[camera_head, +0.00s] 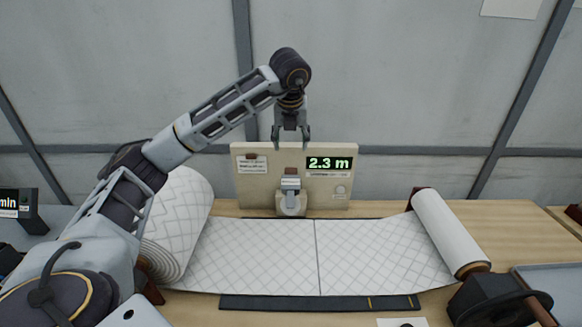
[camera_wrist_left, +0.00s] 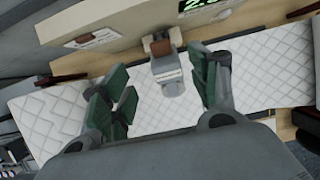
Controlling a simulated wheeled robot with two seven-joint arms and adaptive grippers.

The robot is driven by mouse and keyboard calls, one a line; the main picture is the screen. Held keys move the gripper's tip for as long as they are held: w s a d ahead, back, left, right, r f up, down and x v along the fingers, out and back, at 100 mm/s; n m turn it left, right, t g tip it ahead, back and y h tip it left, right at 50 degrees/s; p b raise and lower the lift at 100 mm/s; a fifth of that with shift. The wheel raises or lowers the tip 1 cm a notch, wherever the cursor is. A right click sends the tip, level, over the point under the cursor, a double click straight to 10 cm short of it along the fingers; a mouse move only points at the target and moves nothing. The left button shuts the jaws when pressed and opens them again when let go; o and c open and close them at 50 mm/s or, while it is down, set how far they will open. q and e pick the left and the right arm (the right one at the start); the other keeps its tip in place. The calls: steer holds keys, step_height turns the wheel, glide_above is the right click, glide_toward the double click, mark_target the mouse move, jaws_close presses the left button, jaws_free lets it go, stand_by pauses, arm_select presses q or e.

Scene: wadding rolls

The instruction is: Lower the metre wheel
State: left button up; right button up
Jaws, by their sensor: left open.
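The metre wheel (camera_head: 291,196) is a small pale-grey unit with a brown top, mounted at the front of a beige panel (camera_head: 250,190) whose display (camera_head: 329,163) reads 2.3 m. Its lower end is at the far edge of the quilted white wadding (camera_head: 260,255); I cannot tell whether it touches. My left gripper (camera_head: 290,140) points down above the wheel, open and empty. In the left wrist view, the metre wheel (camera_wrist_left: 168,72) shows between the spread green-padded fingers (camera_wrist_left: 160,82), apart from both. My right gripper is not in view.
A thinner roll (camera_head: 448,232) lies right. A dark strip (camera_head: 300,302) runs along the front. A dark device with a curved handle (camera_head: 490,298) and a grey tray (camera_head: 555,285) sit front right.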

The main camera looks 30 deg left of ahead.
mark_target(291, 169)
arm_select(q)
steer(key=p+x, duration=0.1)
steer(key=x, duration=1)
steer(key=shift+a+f+p, duration=0.1)
steer(key=shift+f+p, duration=0.3)
steer(key=shift+x, duration=1.05)
steer(key=c, duration=0.9)
jaws_close()
